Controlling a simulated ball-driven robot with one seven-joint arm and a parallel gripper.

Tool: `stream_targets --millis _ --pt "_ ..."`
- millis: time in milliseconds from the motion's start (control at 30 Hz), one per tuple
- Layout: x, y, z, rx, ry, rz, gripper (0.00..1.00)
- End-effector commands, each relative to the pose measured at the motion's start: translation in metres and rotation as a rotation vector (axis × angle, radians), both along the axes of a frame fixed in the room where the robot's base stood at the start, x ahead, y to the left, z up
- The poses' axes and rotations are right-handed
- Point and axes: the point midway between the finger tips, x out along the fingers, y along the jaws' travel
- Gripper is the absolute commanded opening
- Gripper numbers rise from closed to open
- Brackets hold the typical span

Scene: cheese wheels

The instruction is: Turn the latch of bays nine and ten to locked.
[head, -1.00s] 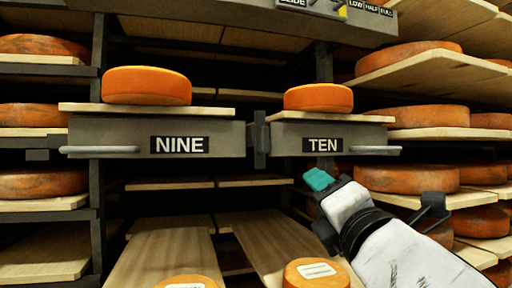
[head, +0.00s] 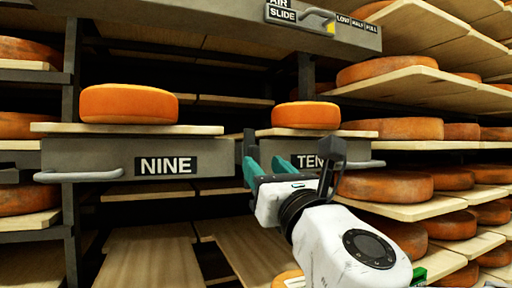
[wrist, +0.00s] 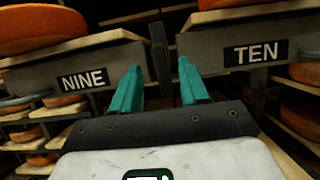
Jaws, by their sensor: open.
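The latch (head: 249,143) is a dark upright bar in the gap between the grey fronts of bay nine (head: 110,160) and bay ten (head: 360,150). In the wrist view the latch (wrist: 159,50) stands roughly vertical. My gripper (head: 265,168) is open, with teal fingers pointing at the gap just below the latch. In the wrist view the fingers (wrist: 158,72) lie either side of the latch's line, with space on both sides. I cannot tell whether the fingertips reach around it. The latch's lower part is hidden in the head view.
Orange cheese wheels sit on boards above bay nine (head: 129,103) and bay ten (head: 306,115). Bar handles (head: 78,176) stick out from the fronts. Loaded shelves (head: 440,93) stand close on the right.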

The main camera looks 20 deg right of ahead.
Motion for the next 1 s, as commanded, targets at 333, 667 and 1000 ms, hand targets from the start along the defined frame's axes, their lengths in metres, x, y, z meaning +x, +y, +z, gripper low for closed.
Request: stream_targets --millis 333,667,1000 --pt "0.041 0.000 0.018 0.002 0.000 0.000 0.45" --pt "0.044 0.000 0.018 0.002 0.000 0.001 0.45" --pt "0.044 0.000 0.018 0.002 -0.001 0.001 0.15"
